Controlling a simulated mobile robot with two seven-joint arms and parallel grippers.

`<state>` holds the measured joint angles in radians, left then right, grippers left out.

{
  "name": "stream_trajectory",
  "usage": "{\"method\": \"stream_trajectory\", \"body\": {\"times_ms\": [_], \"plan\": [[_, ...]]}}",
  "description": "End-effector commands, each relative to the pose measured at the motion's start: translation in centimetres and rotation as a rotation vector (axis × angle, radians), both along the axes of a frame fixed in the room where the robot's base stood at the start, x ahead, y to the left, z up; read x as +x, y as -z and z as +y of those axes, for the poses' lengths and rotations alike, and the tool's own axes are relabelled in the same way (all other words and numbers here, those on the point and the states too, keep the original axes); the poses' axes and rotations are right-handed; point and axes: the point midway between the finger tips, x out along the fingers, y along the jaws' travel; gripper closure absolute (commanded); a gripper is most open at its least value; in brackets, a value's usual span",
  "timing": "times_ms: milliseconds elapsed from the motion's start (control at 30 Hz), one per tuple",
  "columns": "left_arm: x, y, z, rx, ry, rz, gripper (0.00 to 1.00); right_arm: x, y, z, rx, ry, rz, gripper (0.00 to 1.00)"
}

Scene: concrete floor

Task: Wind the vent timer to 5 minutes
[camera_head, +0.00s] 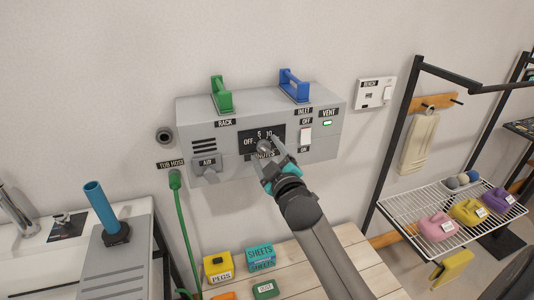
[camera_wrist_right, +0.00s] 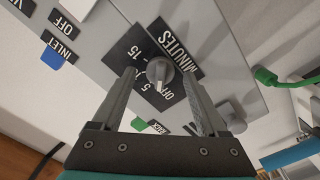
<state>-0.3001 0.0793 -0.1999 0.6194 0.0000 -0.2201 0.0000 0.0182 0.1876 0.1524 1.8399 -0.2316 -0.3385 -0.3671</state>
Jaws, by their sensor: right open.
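The timer is a grey ridged knob (camera_wrist_right: 160,71) on a black plate marked OFF, 5, 15 and MINUTES in the right wrist view. In the head view its plate (camera_head: 250,139) is on the front of the grey wall box (camera_head: 225,139), with OFF, 5 and 10 readable. My right gripper (camera_head: 269,165) is open in front of the dial. In the wrist view its fingers (camera_wrist_right: 158,88) stand either side of the knob with gaps; contact is not visible. The exact mark the knob points to is unclear. My left gripper is out of view.
A green VENT lamp (camera_head: 327,123) and white INLET switch (camera_head: 306,134) are right of the dial. An AIR lever (camera_head: 207,166) is at left. Green (camera_head: 221,96) and blue (camera_head: 294,87) handles stand on top. A wooden table (camera_head: 330,250) is below.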

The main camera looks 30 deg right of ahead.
Motion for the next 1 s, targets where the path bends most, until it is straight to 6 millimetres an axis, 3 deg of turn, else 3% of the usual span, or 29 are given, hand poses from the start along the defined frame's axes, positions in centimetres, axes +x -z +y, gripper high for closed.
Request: {"method": "stream_trajectory", "body": {"times_ms": [233,867,1000], "plan": [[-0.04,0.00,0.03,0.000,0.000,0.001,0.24,0.02,0.00,0.01,0.000,0.000,0.000,0.26],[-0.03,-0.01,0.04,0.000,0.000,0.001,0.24,-0.01,0.01,0.02,0.000,0.000,0.000,0.97],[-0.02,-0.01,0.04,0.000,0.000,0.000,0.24,-0.01,0.01,0.02,0.000,0.000,0.000,1.00]]}}
